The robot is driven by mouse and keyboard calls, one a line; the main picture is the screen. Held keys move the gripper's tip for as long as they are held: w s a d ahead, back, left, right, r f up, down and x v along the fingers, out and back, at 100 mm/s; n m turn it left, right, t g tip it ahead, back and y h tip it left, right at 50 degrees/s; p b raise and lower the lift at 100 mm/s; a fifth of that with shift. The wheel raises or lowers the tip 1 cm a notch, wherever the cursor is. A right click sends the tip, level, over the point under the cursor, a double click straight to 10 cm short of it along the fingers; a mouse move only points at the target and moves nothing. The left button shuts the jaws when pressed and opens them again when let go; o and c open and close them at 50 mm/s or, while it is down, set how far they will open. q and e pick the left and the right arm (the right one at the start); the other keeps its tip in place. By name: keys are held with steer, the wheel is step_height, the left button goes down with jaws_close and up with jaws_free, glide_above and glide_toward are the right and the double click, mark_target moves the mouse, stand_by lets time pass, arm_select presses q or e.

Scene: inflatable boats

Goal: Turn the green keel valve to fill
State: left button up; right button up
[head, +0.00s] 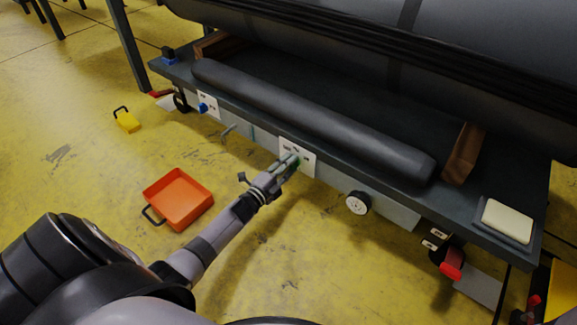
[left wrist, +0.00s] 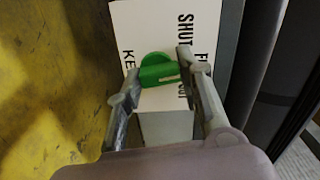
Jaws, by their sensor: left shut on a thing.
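The green keel valve (left wrist: 158,72) sits on a white label plate (left wrist: 165,22) in the left wrist view. The plate carries black lettering; "SHUT" is readable and other words are partly covered by my fingers. In the head view the plate (head: 311,169) is on the bench's front side, with the green valve (head: 296,162) mostly hidden by my gripper. My left gripper (head: 288,165) reaches it from the front. In the left wrist view the gripper (left wrist: 158,65) has a finger on either side of the green handle, shut on it. My right gripper is out of view.
A blue valve (head: 203,107) on another plate is farther left on the bench front. A round gauge (head: 358,203) is to the right. A dark rolled tube (head: 310,118) lies on top.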

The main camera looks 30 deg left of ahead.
arm_select(q)
steer(key=shift+m, duration=1)
steer(key=shift+d, duration=0.1)
steer(key=o, duration=1.2)
steer(key=shift+w, duration=0.1)
steer(key=shift+c, duration=0.2)
steer(key=s, duration=1.2)
steer(key=shift+a, duration=0.45)
